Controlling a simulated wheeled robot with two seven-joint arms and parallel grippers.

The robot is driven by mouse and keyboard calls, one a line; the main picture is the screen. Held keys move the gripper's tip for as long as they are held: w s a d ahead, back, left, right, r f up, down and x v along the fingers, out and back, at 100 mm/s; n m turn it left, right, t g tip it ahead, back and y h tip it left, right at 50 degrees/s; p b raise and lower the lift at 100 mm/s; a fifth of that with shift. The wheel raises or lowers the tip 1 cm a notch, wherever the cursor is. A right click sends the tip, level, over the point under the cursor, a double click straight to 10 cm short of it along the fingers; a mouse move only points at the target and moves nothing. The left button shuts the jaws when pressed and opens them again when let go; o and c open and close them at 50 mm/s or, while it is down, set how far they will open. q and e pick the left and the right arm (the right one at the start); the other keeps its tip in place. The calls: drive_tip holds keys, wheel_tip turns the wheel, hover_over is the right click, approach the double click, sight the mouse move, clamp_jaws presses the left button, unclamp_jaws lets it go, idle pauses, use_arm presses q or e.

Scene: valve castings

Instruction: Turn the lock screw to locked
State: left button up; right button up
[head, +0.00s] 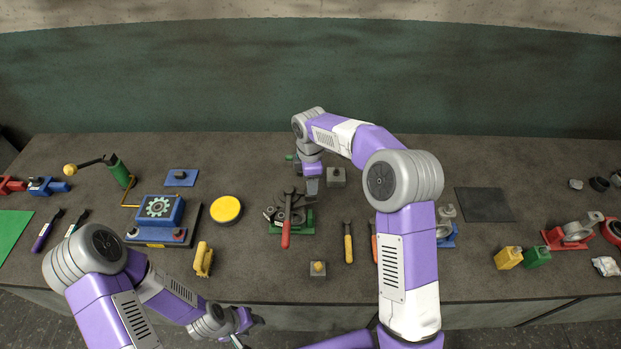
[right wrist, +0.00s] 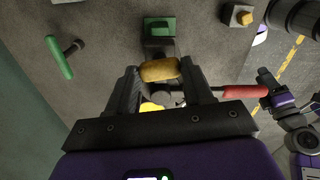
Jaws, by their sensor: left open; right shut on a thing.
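The green fixture (head: 306,228) stands mid-bench with grey metal parts on it and a red-handled tool (head: 286,235) lying across it; the red handle also shows in the right wrist view (right wrist: 244,91). My right gripper (head: 312,188) is low over the fixture's far right side. In the right wrist view its fingers (right wrist: 161,75) are shut on a yellow-brown cylinder (right wrist: 158,70). I cannot tell for sure whether this is the lock screw; its lower end and any lock mark are hidden. My left gripper (head: 246,322) is open and empty at the near edge, left of the fixture.
A grey block (head: 336,177) stands close right of my right gripper. A yellow-topped block (head: 318,269) and a yellow-handled tool (head: 348,243) lie nearer. The yellow disc (head: 227,210) and blue gear box (head: 160,211) are left. A dark mat (head: 485,204) lies right.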

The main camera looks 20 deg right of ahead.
drive_tip(key=m, duration=0.4)
drive_tip(key=shift+w+d+r+m, duration=0.1)
drive_tip(key=shift+r+m, duration=0.05)
drive_tip(key=shift+m, duration=0.15)
drive_tip(key=m, duration=1)
drive_tip(key=shift+m, duration=0.4)
drive_tip(key=m, duration=0.4)
drive_tip(key=shift+p, duration=0.4)
drive_tip(key=shift+w+m, duration=0.1)
drive_tip(key=shift+m, duration=0.2)
drive_tip(key=o, duration=1.1)
drive_tip(key=shift+c, duration=0.2)
